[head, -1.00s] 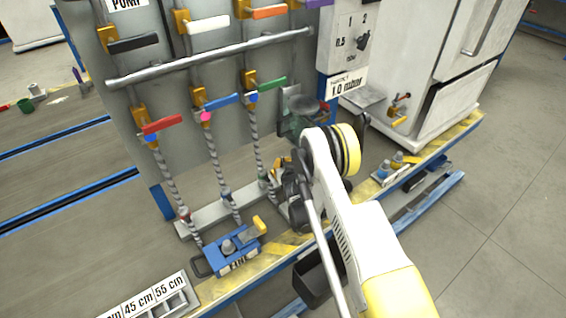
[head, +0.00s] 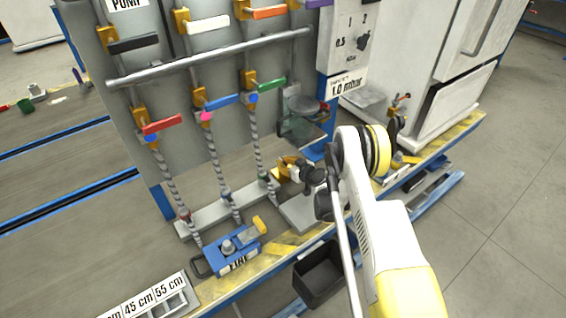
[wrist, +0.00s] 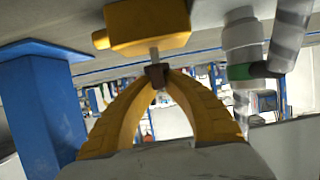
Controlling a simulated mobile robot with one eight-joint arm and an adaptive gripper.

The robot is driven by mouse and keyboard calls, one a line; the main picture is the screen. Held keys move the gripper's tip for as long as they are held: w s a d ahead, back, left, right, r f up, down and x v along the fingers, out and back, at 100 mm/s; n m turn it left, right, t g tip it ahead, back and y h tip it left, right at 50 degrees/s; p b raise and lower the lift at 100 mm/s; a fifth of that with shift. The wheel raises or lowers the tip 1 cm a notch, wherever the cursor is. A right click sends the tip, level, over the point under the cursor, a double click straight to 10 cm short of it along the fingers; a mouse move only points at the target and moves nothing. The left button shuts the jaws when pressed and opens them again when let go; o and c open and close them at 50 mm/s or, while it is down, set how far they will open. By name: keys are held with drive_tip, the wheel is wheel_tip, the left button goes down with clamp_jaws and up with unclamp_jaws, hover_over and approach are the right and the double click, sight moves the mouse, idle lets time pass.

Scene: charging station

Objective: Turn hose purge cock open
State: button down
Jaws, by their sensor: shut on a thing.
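In the wrist view, the purge cock (wrist: 147,27) has a gold body with a short grey stem and a small dark end piece. The yellow fingers of my gripper (wrist: 160,82) curve in from both sides and close on that dark piece. In the head view, my gripper (head: 288,168) is low by the front of the grey panel, right of the foot of the rightmost hose (head: 257,150). The cock is too small and too hidden there to tell its handle angle.
A clear vessel (head: 303,122) is just above my gripper. A black bin (head: 320,275) hangs below the edge. Coloured valve levers (head: 165,123) line the panel. A blue post (wrist: 45,110) stands left in the wrist view.

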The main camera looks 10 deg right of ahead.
idle(0.3)
drive_tip(key=c, duration=1.5)
unclamp_jaws()
drive_tip(key=shift+f, duration=0.1)
drive_tip(key=shift+o, duration=0.2)
drive_tip(key=shift+a+m+h, duration=0.1)
drive_tip(key=shift+m+h, duration=0.5)
drive_tip(key=shift+h, duration=0.1)
drive_tip(key=shift+m+t+h, duration=0.5)
drive_tip(key=shift+m+h, duration=1.5)
drive_tip(key=shift+h, duration=0.4)
